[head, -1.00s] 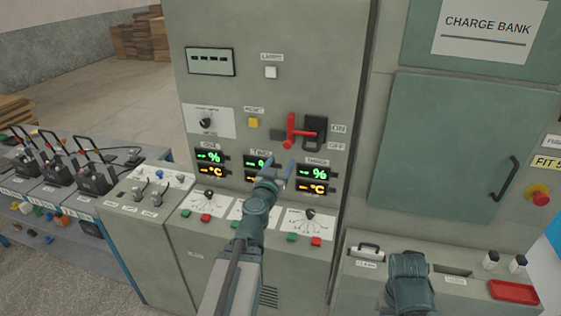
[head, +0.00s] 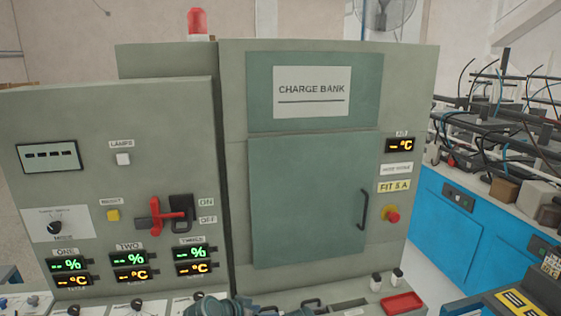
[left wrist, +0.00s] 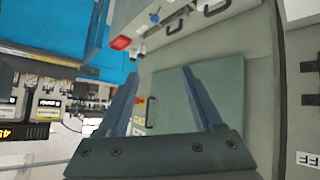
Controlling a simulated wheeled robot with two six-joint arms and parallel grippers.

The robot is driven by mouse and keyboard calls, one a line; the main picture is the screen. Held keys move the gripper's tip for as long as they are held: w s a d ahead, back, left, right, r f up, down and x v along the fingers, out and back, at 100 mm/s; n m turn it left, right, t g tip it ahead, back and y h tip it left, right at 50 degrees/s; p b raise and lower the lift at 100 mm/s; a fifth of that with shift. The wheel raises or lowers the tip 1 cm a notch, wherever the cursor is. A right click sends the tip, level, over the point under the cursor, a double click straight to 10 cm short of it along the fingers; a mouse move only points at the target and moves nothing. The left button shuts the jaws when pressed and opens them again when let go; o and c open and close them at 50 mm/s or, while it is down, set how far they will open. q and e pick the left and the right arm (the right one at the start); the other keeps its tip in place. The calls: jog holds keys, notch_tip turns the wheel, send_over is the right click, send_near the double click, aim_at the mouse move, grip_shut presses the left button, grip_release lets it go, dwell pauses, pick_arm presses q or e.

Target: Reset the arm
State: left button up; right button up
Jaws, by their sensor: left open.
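My left gripper (left wrist: 163,90) shows in the left wrist view with its two fingers spread wide and nothing between them. Beyond the fingers is the green door (left wrist: 175,85) of the charge bank, apart from them. In the head view the same door (head: 305,200) is shut, with a dark handle on its right side. Only a teal piece of my arm shows at the bottom edge of the head view; I cannot tell which arm. My right gripper is not in view.
A red-handled switch (head: 160,218) is on the left panel, beside the ON and OFF labels. A red tray (head: 403,302) and two small bottles stand on the ledge. A red emergency button (head: 392,215) is right of the door. A blue bench (head: 440,225) stands at right.

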pick_arm(q)
jog(key=s+f+n+g+y, duration=0.1)
jog(key=s+f+g+y, duration=0.3)
jog(key=s, duration=0.3)
jog(key=s+f+n+g+y, duration=0.1)
jog(key=s+f+g+y, duration=0.3)
jog(key=s, duration=0.4)
jog(key=shift+s+a, duration=0.3)
jog(key=shift+a, duration=0.15)
dwell(1.7)
